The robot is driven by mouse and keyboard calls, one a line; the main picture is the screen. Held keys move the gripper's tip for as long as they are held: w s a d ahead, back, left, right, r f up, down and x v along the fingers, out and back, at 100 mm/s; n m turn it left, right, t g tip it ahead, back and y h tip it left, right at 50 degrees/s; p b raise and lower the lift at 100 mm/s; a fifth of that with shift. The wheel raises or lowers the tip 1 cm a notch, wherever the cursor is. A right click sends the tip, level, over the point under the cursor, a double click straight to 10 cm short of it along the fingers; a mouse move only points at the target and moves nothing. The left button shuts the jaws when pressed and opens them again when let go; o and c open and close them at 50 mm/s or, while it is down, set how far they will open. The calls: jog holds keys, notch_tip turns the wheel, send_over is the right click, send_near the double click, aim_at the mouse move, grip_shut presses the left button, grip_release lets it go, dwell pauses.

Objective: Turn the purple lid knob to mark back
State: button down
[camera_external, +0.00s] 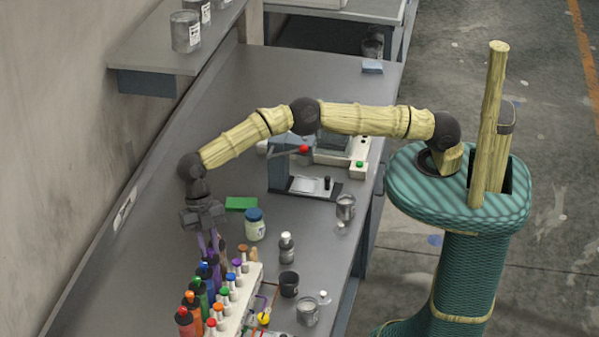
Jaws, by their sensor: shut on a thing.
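My gripper (209,249) points down at the back end of a row of coloured paint canisters on the bench. Its fingers are shut on the purple lid knob (210,256) of the rearmost canister. The fingers hide most of this knob, and I cannot read its pointer or any marks around it.
Blue, green, orange and red canisters (185,322) continue the row toward the front. A white block (249,287) with small coloured-top taps stands close on the right. The bench (165,265) is clear on the left.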

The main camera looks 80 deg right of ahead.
jog(key=shift+w+n, duration=0.1)
jog(key=shift+n, duration=0.5)
jog(key=c, duration=1.3)
grip_release()
jog(key=p+v, duration=1.2)
jog(key=p, duration=0.1)
jog(key=shift+w+a, duration=0.15)
jog(key=shift+a, duration=0.05)
